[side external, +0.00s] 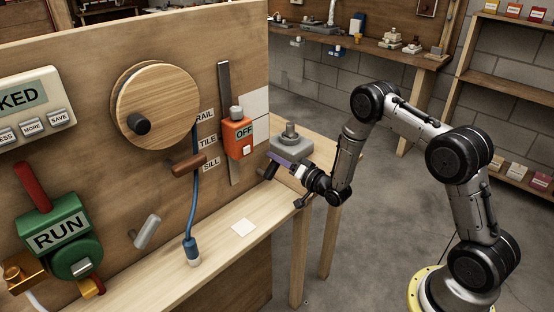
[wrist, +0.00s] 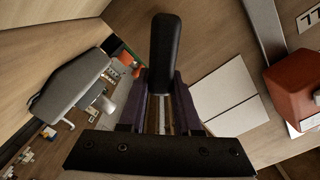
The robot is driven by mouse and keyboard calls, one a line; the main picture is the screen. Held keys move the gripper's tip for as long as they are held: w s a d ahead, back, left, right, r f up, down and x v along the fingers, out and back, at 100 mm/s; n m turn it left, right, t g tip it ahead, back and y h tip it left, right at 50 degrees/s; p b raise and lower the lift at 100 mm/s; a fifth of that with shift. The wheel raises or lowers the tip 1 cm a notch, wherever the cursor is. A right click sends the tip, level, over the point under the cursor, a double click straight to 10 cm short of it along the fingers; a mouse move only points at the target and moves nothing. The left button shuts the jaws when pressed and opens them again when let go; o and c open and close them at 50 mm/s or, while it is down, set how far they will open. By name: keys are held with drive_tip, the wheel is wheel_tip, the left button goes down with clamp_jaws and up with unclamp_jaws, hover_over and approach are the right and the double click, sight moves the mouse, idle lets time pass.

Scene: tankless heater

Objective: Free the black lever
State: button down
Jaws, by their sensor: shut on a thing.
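The black lever (wrist: 165,50) shows in the wrist view as a rounded black bar standing between the two dark purple fingers of my gripper (wrist: 160,95). My gripper is shut on it. In the side view my gripper (side external: 280,162) is at the right end of the wooden panel, and a small dark part of the lever (side external: 270,172) shows at its fingertips. The lever's base and pivot are hidden by the fingers.
A grey block with a knob (side external: 290,142) stands close behind my gripper. An orange OFF box (side external: 238,138) sits on a metal rail (side external: 224,85) to the left, near white tiles (side external: 254,103). A wooden wheel (side external: 160,95) and blue cable (side external: 192,205) are further left.

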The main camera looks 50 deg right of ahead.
idle(0.3)
drive_tip(key=c, duration=0.6)
unclamp_jaws()
drive_tip(key=shift+s, duration=0.1)
drive_tip(key=s, duration=1.3)
drive_tip(key=shift+s, duration=0.35)
